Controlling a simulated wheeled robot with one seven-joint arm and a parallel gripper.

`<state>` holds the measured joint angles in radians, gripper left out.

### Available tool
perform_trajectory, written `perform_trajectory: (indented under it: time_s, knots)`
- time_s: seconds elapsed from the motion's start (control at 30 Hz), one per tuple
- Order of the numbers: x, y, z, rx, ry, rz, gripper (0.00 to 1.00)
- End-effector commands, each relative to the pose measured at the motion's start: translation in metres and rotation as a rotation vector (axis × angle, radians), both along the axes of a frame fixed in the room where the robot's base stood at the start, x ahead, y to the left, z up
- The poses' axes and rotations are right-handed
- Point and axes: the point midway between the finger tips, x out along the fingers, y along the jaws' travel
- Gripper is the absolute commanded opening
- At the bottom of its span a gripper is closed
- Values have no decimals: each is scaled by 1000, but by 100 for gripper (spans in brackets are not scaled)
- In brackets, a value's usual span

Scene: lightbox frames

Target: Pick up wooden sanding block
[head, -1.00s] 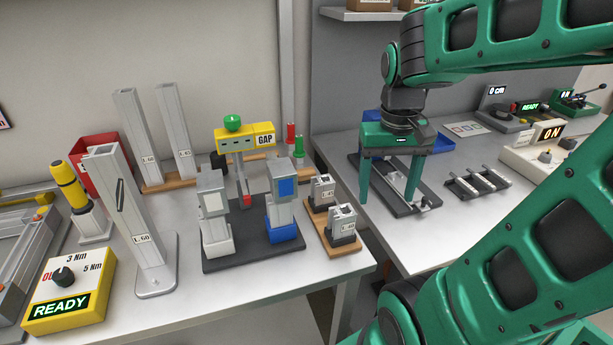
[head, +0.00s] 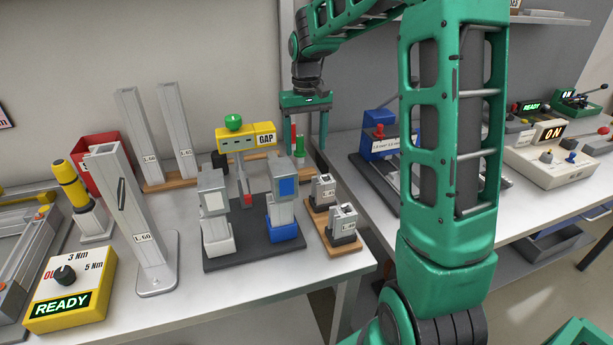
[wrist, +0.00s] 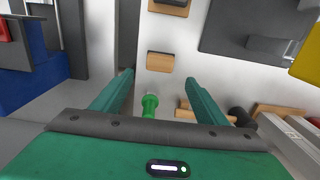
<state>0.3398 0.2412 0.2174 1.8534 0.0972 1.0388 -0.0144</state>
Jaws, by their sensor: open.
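A small wooden block (wrist: 160,65) with a darker strip along one edge lies on the white table in the wrist view. It looks like the sanding block. It lies just beyond my fingertips, between their lines, and nothing touches it. In the head view I cannot make it out; the upright grey pieces may hide it. My gripper (wrist: 160,77) is open and empty, its two green fingers spread apart. In the head view my gripper (head: 303,143) hangs at the back right of the left table, around the red and green upright tools.
A green tool (wrist: 150,105) stands between my fingers, close by. The grey pieces on a wooden base (head: 318,217), the dark mat (head: 250,258) and the yellow GAP box (head: 264,134) crowd nearby. A gap separates the two tables.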

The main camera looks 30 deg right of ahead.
Motion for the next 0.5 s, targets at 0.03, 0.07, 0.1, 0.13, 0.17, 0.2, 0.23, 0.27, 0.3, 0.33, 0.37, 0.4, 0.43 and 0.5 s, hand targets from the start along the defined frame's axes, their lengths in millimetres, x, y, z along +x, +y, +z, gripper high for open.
perform_trajectory:
  time_s: [0.03, 0.07, 0.1, 0.13, 0.17, 0.2, 0.23, 0.27, 0.3, 0.33, 0.37, 0.4, 0.43, 0.5]
  knots:
    - [-1, 0, -9, 0, 2, -1, 67]
    - [-1, -1, -13, 1, 3, -1, 67]
    - [-1, -1, -18, 0, 2, -2, 67]
    - [-1, -1, -21, 0, 2, -2, 67]
    - [-1, -1, -24, -1, 1, -2, 67]
    - [-1, -1, -27, -1, 0, -3, 67]
    - [-1, -1, -28, -1, 0, -3, 67]
    - [-1, -1, -30, -1, -1, -3, 67]
    - [-1, -1, -31, -1, -1, -3, 67]
    - [-2, -1, -33, -1, 0, -3, 67]
    - [-2, -1, -36, -1, 1, -3, 67]
    - [-3, -1, -40, -1, 2, -3, 67]
    - [-4, -1, -43, -1, 2, -3, 67]
    - [-6, 0, -54, 0, 3, -2, 67]
